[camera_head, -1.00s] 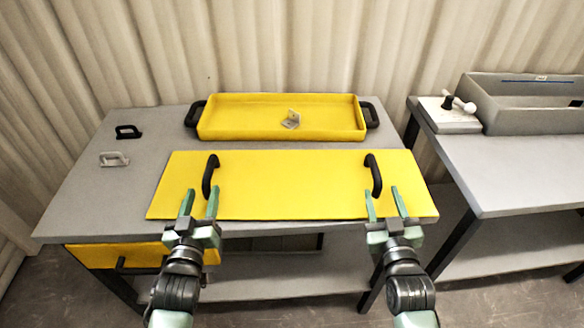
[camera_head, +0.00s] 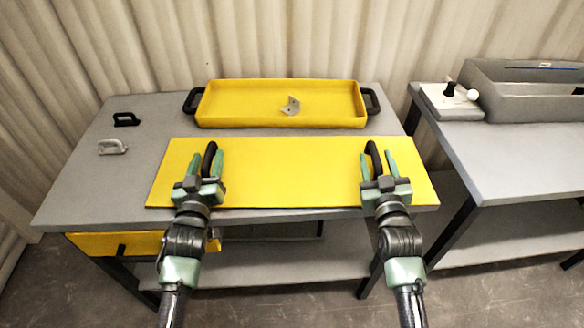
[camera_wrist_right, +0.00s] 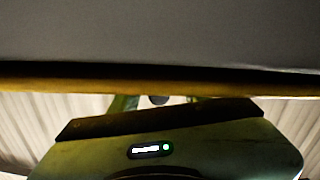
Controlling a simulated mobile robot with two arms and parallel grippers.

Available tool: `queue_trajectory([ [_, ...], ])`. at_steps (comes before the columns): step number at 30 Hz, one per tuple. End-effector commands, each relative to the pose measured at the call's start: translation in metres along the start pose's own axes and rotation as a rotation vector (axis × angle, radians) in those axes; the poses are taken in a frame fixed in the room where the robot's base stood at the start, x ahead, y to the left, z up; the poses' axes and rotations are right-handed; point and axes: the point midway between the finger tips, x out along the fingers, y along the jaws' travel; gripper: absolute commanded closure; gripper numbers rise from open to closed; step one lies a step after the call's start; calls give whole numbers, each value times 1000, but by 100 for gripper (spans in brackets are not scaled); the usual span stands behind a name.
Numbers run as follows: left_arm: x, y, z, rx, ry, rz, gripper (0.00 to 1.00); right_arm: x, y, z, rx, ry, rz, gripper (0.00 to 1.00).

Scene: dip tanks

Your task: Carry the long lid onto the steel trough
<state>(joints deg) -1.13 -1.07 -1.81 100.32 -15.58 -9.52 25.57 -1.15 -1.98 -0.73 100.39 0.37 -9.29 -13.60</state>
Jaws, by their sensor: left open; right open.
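The long lid (camera_head: 290,180) is a flat yellow panel lying on the grey table, with a black handle near each end. My left gripper (camera_head: 207,162) is open, its fingers on either side of the left handle (camera_head: 210,155). My right gripper (camera_head: 379,162) is open, its fingers on either side of the right handle (camera_head: 373,155). In the right wrist view the lid's yellow edge (camera_wrist_right: 60,86) crosses the picture, and a dark round end shows between the fingers. The steel trough (camera_head: 535,106) stands on the second table at the right, partly cut off.
A yellow tray (camera_head: 240,122) with a small metal bracket (camera_head: 291,105) stands behind the lid. A black handle piece (camera_head: 126,119) and a grey one (camera_head: 112,147) lie at left. A white block with a knob (camera_head: 446,104) stands beside the trough. A gap separates the tables.

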Motion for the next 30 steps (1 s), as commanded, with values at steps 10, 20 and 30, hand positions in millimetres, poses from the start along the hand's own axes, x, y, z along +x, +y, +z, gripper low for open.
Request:
queue_trajectory([
  [10, 10, 0, 0, 1, 0, 0, 53, 10, 0, 0, 0, 0, 0, 53],
  [20, 10, 0, 0, 1, 0, 0, 100, 10, 0, 0, 0, 0, 0, 100],
  [30, 10, 0, 0, 0, 0, 0, 100, 9, 0, 0, -1, 0, 0, 100],
])
